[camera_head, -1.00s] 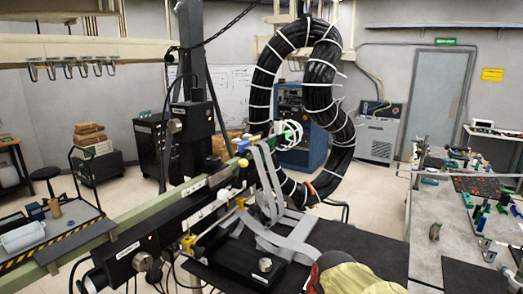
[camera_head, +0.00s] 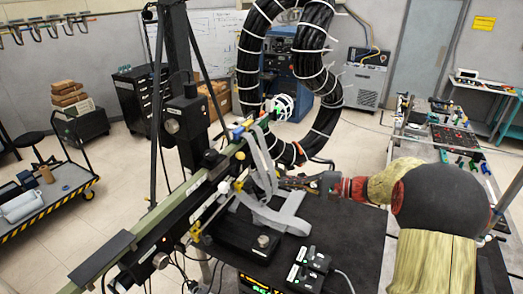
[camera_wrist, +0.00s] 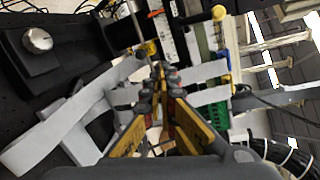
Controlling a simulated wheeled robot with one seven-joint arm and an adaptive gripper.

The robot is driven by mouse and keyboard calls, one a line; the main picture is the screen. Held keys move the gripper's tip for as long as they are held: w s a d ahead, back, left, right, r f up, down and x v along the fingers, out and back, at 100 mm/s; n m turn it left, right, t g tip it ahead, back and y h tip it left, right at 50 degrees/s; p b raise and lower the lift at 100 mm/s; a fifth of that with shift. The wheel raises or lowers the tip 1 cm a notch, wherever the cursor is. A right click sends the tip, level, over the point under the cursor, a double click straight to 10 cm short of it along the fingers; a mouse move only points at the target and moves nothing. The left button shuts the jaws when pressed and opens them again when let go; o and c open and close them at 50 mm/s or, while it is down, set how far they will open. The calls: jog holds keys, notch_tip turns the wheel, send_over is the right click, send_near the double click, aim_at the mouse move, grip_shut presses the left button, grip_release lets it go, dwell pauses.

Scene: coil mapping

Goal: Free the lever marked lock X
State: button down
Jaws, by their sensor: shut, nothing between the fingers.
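No mark reading lock X is legible, so I cannot tell which part is that lever. Candidate small yellow-tipped parts sit along the green rail (camera_head: 150,218), one being a yellow knob (camera_head: 239,184). In the wrist view a yellow knob (camera_wrist: 219,13) stands at the top, and a metal rod with a yellow piece (camera_wrist: 148,48) lies just beyond the fingertips. My gripper (camera_head: 283,183) reaches in from the right, beside the grey straps. In the wrist view my gripper (camera_wrist: 158,72) is shut and empty, its fingertips near the rail parts. Contact cannot be told.
Grey straps (camera_head: 262,165) hang around the rail, close to my fingers. A black box with a silver knob (camera_head: 263,241) and a small switch box (camera_head: 308,268) sit on the black table (camera_head: 350,230). A thick black cable coil (camera_head: 250,60) stands behind.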

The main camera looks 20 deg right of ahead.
aim_at(238, 165)
notch_tip(238, 165, up, 6)
jog(key=w+d+t, duration=0.2)
jog(key=w+a+r+n+y+p, duration=0.1)
jog(key=w+a+p, duration=0.3)
jog(key=a, duration=0.7)
jog(key=shift+w+a+n, duration=0.25)
jog(key=shift+w+n, duration=0.05)
jog(key=shift+s+r, duration=0.1)
jog(key=shift+b, duration=0.45)
jog(key=a+n+b, duration=0.1)
jog(key=b, duration=0.2)
jog(key=shift+s, duration=0.4)
jog(key=shift+r, duration=0.15)
